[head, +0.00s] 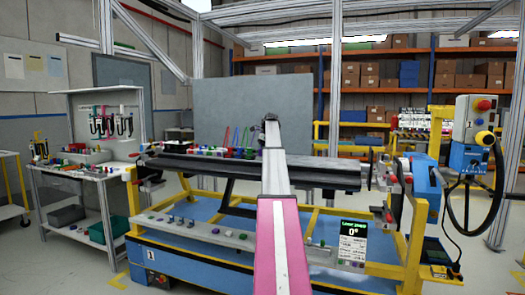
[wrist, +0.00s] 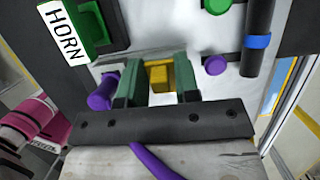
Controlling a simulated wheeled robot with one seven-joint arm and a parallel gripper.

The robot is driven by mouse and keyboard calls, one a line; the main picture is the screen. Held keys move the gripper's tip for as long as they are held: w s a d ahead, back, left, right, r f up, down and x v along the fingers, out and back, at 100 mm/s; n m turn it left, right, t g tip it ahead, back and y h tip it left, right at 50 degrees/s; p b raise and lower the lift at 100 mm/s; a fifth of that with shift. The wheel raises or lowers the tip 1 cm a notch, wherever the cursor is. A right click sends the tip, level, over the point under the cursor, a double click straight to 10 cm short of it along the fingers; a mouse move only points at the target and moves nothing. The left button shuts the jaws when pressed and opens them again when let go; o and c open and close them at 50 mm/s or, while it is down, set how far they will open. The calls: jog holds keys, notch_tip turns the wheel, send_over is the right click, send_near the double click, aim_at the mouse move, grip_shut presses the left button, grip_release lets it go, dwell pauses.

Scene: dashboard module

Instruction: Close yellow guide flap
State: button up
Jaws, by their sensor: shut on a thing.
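In the wrist view, the yellow guide flap (wrist: 158,76) shows as a small yellow block at the pale panel. My gripper (wrist: 158,80) has its two dark green fingers on either side of it and is shut on it. Parts of the flap are hidden by the fingers, and its hinge cannot be made out. In the head view, my pink and white arm reaches toward the dashboard module (head: 215,167), a long dark beam on a yellow frame. The arm hides the gripper and the flap there.
In the wrist view, a green clip (wrist: 92,22) with a HORN label, purple knobs (wrist: 102,92) and a black tube with a blue band (wrist: 257,42) are close around my gripper. In the head view, a parts bench (head: 88,172) stands left and a control box (head: 473,120) right.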

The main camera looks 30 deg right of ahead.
jog(key=o, duration=0.7)
jog(key=shift+f, duration=0.1)
jog(key=v, duration=1)
jog(key=shift+r, duration=0.4)
